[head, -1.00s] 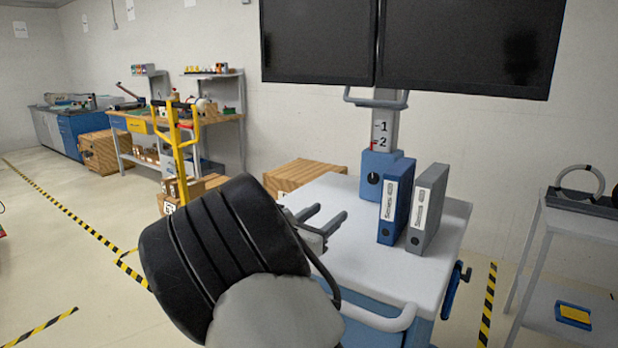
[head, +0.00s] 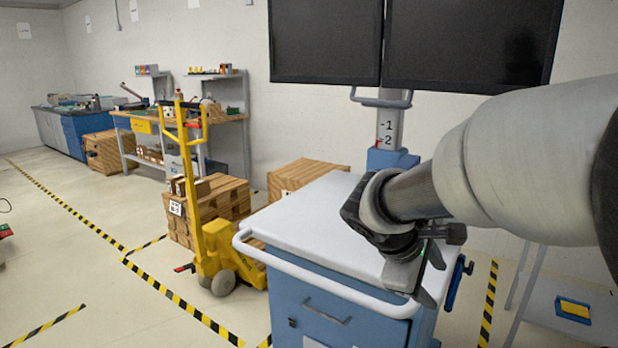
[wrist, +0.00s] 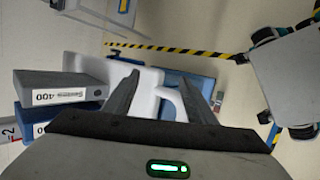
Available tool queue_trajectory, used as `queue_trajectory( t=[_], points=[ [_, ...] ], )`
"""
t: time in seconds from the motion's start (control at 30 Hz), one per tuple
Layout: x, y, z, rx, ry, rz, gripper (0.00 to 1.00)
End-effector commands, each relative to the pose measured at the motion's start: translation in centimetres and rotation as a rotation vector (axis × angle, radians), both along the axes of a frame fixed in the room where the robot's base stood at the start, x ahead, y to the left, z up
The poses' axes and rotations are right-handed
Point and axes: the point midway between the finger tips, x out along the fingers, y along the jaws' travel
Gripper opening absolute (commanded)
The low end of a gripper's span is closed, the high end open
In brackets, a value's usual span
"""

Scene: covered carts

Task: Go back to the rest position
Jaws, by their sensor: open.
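My gripper (head: 432,277) is on the right side of the head view, above the front right part of the blue cart with the white top (head: 290,225). Its fingers point down and to the right. In the wrist view my gripper (wrist: 165,95) shows two fingers spread apart with nothing between them. Beyond them are the cart's white top and handle (wrist: 172,103) and the floor. My arm comes in from the right edge of the head view and hides the cart's right part.
A yellow pallet truck (head: 210,255) stands left. Open floor lies front left.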

Motion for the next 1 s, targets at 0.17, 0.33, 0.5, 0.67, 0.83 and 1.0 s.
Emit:
queue_trajectory(
  t=[0.17,0.33,0.5,0.67,0.83,1.0],
  points=[
    [-8.2,1.7,0.9,0.396,-0.151,-0.299,0.51],
    [-12.7,4.3,1.6,0.639,-0.253,-0.483,0.51],
    [-15.6,6.7,2.1,0.814,-0.334,-0.615,0.51],
    [-17.3,8.5,3.3,0.94,-0.397,-0.711,0.51],
    [-17.2,8.4,7.5,0.931,-0.386,-0.703,0.51],
    [-17.1,8.4,11.9,0.93,-0.386,-0.702,0.51]
  ],
)
